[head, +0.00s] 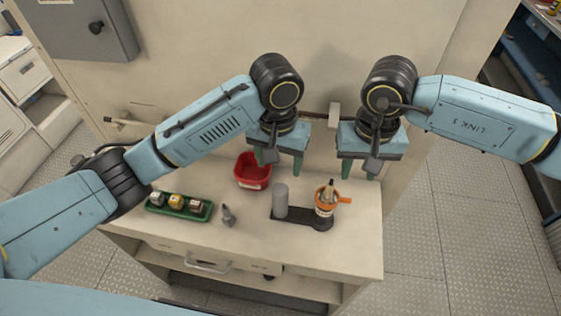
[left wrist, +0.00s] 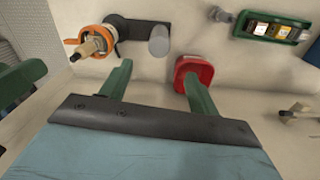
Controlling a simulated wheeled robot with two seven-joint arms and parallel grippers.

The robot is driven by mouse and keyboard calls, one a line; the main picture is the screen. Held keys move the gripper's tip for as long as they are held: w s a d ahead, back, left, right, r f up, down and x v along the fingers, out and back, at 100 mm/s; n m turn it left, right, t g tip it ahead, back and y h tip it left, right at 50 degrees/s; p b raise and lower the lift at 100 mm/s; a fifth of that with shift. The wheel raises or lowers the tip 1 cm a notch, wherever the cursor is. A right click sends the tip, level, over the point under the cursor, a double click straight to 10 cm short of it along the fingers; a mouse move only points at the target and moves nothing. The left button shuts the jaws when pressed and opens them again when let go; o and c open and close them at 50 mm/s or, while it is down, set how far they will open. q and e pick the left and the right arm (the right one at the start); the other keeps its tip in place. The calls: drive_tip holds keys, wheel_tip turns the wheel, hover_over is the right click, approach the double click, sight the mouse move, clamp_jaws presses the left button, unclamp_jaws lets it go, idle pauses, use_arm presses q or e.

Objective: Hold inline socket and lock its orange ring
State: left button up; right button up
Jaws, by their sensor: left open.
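The inline socket (head: 325,208) stands upright in a dark holder (head: 296,217) on the bench, with a brownish plug-like piece in its top. Its orange ring (head: 343,200) sits around the top, with a tab pointing right. The socket (left wrist: 93,40) and ring also show at upper left in the left wrist view. My left gripper (head: 283,162) is open and empty, above the bench behind and left of the socket. My right gripper (head: 358,172) hangs above and behind the socket, its green fingers apart with nothing seen between them.
A grey cylinder (head: 280,200) stands on the holder's left end. A red bin (head: 253,172) is behind it, close to my left gripper. A green tray (head: 205,217) with several small blocks and a small grey object (head: 228,215) lie left. The bench's front right is clear.

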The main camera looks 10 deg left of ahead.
sight(280, 198)
use_arm(q)
drive_tip(key=shift+s+d+f, duration=0.1)
drive_tip(key=shift+s+f, duration=0.1)
drive_tip(key=shift+f, duration=0.2)
drive_tip(key=shift+s+d+f, duration=0.1)
drive_tip(key=shift+s+f, duration=0.05)
drive_tip(key=shift+f, duration=0.25)
wheel_tip(280, 198, down, 12)
drive_tip(key=shift+f, duration=0.25)
drive_tip(key=shift+c, duration=0.4)
drive_tip(key=c, duration=1.2)
use_arm(e)
drive_tip(key=c, duration=0.6)
drive_tip(key=shift+w+t, duration=0.15)
drive_tip(key=shift+t, duration=0.15)
clamp_jaws()
use_arm(q)
drive_tip(key=shift+w, duration=0.1)
use_arm(e)
drive_tip(key=shift+w+m+t, duration=0.4)
drive_tip(key=shift+t, duration=0.45)
drive_tip(key=shift+w+m+t, duration=0.35)
drive_tip(key=shift+m+t, duration=0.05)
drive_tip(key=shift+t, duration=0.45)
